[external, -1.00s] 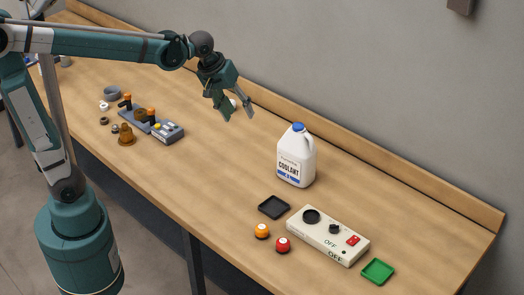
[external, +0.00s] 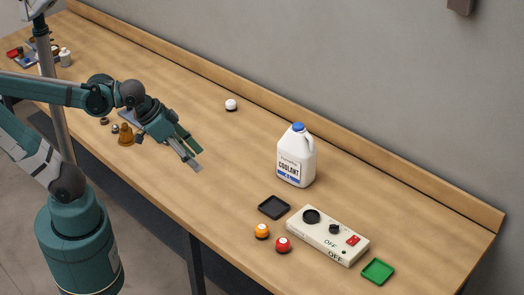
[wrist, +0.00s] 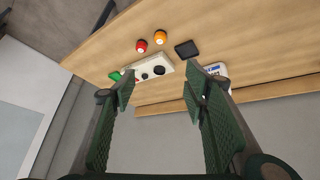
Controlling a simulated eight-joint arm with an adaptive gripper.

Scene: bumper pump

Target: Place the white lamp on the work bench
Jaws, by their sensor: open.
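A small white lamp (external: 231,105) with a dark base stands upright on the wooden work bench (external: 215,190), near the back edge. My gripper (external: 199,160) is open and empty above the bench, lower left of the lamp in the external view and apart from it. In the wrist view my gripper (wrist: 165,100) shows its two green finger pads wide apart with nothing between them. The white lamp cannot be made out in the wrist view.
A coolant jug (external: 296,158) stands right of my gripper. A brown bell-shaped part (external: 126,136) and small parts lie left, partly behind my arm.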

